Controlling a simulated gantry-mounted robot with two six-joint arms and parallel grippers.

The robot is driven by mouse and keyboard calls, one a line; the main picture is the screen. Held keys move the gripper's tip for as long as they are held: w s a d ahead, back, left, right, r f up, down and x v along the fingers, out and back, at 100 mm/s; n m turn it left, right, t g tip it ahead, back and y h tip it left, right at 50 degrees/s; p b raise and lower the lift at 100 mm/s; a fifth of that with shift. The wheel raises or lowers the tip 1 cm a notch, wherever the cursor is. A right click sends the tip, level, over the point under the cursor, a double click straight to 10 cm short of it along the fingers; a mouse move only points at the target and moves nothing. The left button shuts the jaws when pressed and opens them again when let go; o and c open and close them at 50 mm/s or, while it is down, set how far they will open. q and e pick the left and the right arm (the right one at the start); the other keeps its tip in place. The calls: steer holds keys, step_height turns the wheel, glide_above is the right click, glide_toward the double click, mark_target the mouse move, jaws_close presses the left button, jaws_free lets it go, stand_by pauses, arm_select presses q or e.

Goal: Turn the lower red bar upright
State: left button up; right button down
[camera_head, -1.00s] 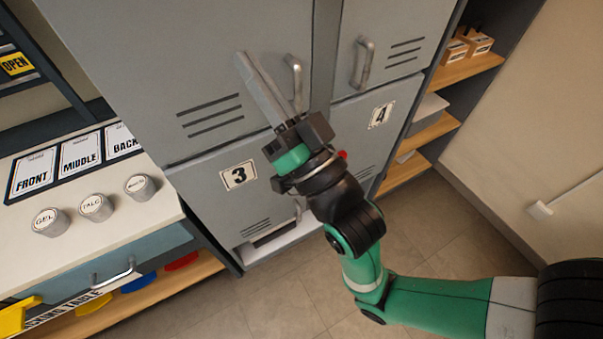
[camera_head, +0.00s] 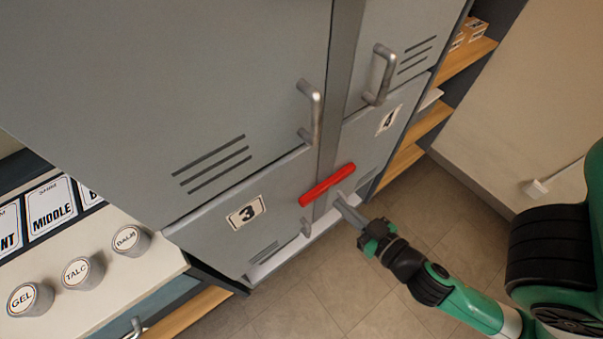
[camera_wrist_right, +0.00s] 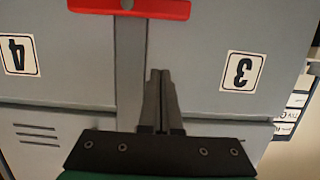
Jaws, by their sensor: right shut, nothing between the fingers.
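The red bar (camera_head: 327,185) lies level across the grey post between the doors marked 3 and 4, low on the lockers. It also shows at the top edge of the right wrist view (camera_wrist_right: 130,8), partly cut off. My right gripper (camera_head: 339,199) is shut and empty, its fingers just below the bar in the head view. My left gripper is not in view.
A counter with several round tins (camera_head: 83,272) stands at left. Shelves (camera_head: 468,62) are at right. The floor (camera_head: 350,290) in front is clear.

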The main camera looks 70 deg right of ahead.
steer(key=shift+s+a+f, duration=0.15)
steer(key=shift+s, duration=0.2)
